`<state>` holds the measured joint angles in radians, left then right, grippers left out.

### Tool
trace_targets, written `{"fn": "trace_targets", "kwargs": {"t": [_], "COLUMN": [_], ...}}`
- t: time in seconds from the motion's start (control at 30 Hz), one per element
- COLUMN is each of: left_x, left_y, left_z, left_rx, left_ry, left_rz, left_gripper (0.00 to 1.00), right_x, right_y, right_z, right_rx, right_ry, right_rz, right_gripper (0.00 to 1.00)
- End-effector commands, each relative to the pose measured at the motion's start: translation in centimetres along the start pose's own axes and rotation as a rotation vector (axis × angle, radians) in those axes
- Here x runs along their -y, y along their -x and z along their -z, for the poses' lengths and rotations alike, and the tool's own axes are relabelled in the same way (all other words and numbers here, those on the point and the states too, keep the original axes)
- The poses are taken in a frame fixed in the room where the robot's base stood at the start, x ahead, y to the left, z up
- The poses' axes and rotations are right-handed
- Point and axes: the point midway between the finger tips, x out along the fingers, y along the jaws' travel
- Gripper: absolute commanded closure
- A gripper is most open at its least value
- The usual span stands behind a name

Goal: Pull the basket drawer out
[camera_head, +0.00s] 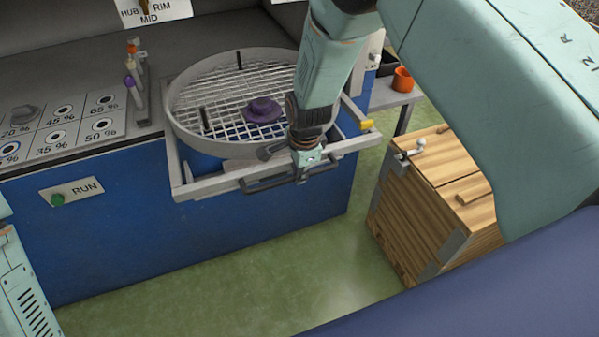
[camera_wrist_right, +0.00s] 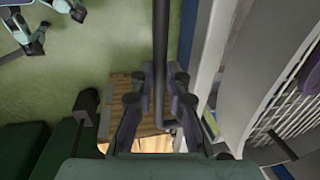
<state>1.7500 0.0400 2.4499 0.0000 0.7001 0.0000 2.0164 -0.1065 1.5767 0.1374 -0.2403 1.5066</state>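The basket drawer is a grey frame (camera_head: 215,186) that projects from the front of the blue cabinet. It carries a round wire-mesh basket (camera_head: 170,122) with a purple knob (camera_head: 262,110) in the middle. A dark bar handle (camera_head: 262,184) runs along the drawer front. My right gripper (camera_head: 303,172) is at this handle. In the right wrist view the handle bar (camera_wrist_right: 160,35) passes between the fingers (camera_wrist_right: 160,85), which look closed against it from both sides.
A wooden crate (camera_head: 412,220) with a metal latch stands right of the drawer. An orange cup (camera_head: 403,78) stands on a small shelf behind. A grey panel with percentage dials (camera_head: 60,125) and a RUN button (camera_head: 57,199) are at left. Green floor (camera_head: 240,285) lies open before the cabinet.

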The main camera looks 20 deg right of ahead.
Motion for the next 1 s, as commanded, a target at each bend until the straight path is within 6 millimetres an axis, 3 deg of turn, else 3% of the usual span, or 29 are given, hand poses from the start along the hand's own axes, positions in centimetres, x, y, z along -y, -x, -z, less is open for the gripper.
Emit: {"fn": "trace_targets", "kwargs": {"t": [0.23,0.6,0.77,1.0], "left_x": [0.0,0.0,0.0,0.0], "left_y": [0.0,0.0,0.0,0.0], "left_z": [0.0,0.0,0.0,0.0], "left_rx": [0.000,0.000,0.000,0.000], "left_ry": [0.000,0.000,0.000,0.000], "left_rz": [0.000,0.000,0.000,0.000], "left_gripper": [0.60,0.60,0.60,0.60], "right_x": [-0.2,-0.3,-0.2,-0.2], "right_y": [0.1,0.5,2.7,7.5], "right_z": [0.0,0.0,0.0,0.0], "right_rx": [0.000,0.000,-0.001,-0.001], "right_ry": [0.000,0.000,-0.001,-0.001], "right_rz": [-0.001,-0.002,0.000,0.000], "right_gripper": [0.63,0.63,0.63,0.63]}}
